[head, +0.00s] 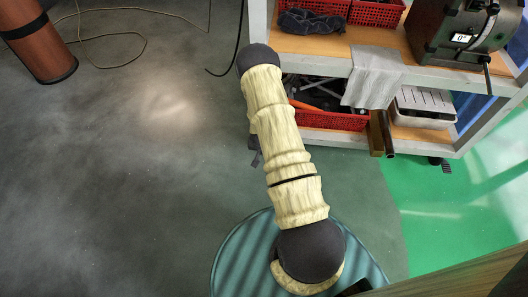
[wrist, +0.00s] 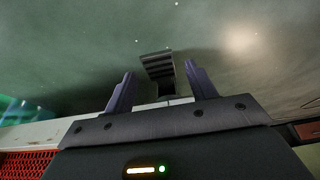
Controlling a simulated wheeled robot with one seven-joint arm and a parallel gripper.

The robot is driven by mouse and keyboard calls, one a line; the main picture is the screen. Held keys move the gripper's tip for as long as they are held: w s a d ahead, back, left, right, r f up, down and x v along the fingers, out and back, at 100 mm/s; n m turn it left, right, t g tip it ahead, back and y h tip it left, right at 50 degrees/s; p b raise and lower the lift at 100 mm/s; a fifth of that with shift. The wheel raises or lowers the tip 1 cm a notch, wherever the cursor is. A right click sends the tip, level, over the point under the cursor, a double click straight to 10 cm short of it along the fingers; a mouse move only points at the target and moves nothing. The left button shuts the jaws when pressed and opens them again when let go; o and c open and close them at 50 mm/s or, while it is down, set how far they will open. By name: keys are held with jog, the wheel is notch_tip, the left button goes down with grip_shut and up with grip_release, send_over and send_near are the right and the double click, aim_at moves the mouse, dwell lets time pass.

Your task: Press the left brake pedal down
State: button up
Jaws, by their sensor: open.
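In the wrist view, a dark ribbed pedal (wrist: 158,66) sticks out from the cart's lower edge, low over the floor. It lies ahead of my gripper (wrist: 159,70), between the two fingers as seen from there. The fingers are spread with nothing held; I cannot tell if either touches the pedal. In the head view, my arm hides most of this spot. A small dark part shows at the arm's left edge, and I cannot tell whether it is gripper or pedal. Another dark pedal (head: 446,166) shows at the cart's right side.
The cart (head: 335,137) has red baskets (head: 330,119) on its shelves, a grey cloth (head: 375,78) hanging over an edge, and a machine (head: 462,35) on top. Bars (head: 380,133) jut out at its lower front. The grey floor at left is mostly clear, with a cable (head: 140,38).

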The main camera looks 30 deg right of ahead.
jog(key=shift+f, duration=0.2)
jog(key=c, duration=1)
jog(key=shift+s+a+f+t+h+p, duration=0.15)
jog(key=shift+f+t+h+p, duration=0.25)
jog(key=shift+t, duration=0.2)
jog(key=shift+s+f+t+h+p, duration=0.1)
jog(key=shift+f+t+h+p, duration=0.25)
jog(key=shift+t, duration=0.25)
jog(key=shift+f+t+h, duration=0.4)
jog(key=shift+t+h, duration=0.15)
jog(key=shift+t, duration=0.25)
